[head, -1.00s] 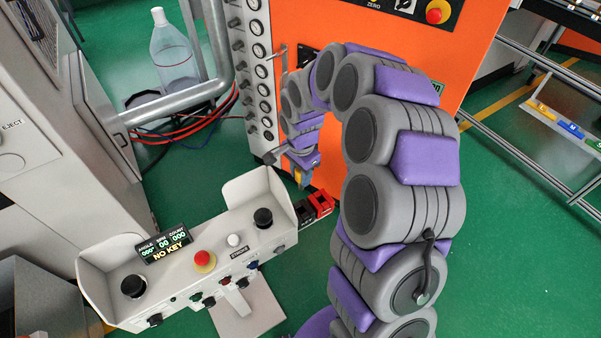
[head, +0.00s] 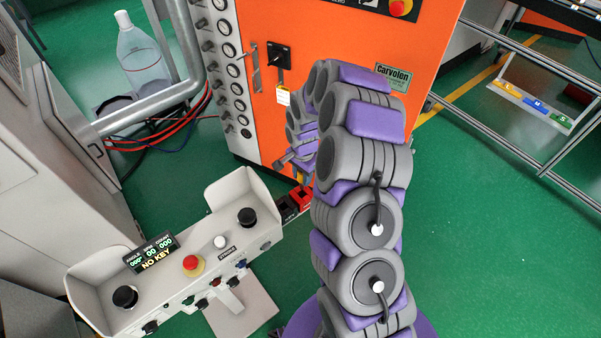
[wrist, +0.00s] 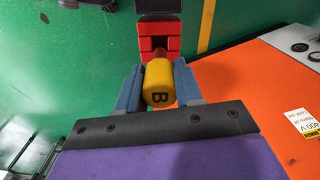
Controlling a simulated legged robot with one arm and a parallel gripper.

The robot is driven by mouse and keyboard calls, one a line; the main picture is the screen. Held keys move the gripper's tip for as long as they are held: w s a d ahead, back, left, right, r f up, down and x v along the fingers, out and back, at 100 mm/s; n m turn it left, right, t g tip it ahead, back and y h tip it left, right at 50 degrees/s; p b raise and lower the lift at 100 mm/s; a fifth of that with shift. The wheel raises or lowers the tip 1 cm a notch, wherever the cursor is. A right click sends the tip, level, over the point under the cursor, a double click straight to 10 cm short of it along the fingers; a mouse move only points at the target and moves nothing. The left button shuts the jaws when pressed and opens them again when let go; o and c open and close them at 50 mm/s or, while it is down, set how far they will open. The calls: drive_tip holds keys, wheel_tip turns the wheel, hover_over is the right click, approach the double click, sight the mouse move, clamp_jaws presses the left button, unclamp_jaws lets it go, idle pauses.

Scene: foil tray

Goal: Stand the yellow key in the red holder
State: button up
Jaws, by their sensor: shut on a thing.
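My gripper (wrist: 146,90) is shut on the yellow key (wrist: 158,84), with one blue finger on each side of its round head, which bears a black B. The red holder (wrist: 153,33) lies just beyond the key in the wrist view. The key overlaps the holder's near end there, and I cannot tell whether its lower end touches or enters it. In the head view, the red holder (head: 302,196) sits at the right end of the control console, close below my gripper, which my arm partly hides.
A black holder (head: 287,208) adjoins the red one. The white console (head: 215,258) has buttons, knobs and a display reading NO KEY. An orange cabinet (head: 345,45) stands close behind my gripper. Green floor is open to the right.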

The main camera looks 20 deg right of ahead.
sight(302, 189)
drive_tip(key=shift+f+b, duration=0.8)
drive_tip(key=shift+f, duration=2.4)
drive_tip(key=o, duration=1.2)
drive_tip(key=shift+c, duration=0.2)
wheel_tip(302, 189, up, 17)
drive_tip(key=shift+w+r+p, duration=0.1)
drive_tip(key=shift+p, duration=1)
drive_tip(key=shift+r, duration=0.1)
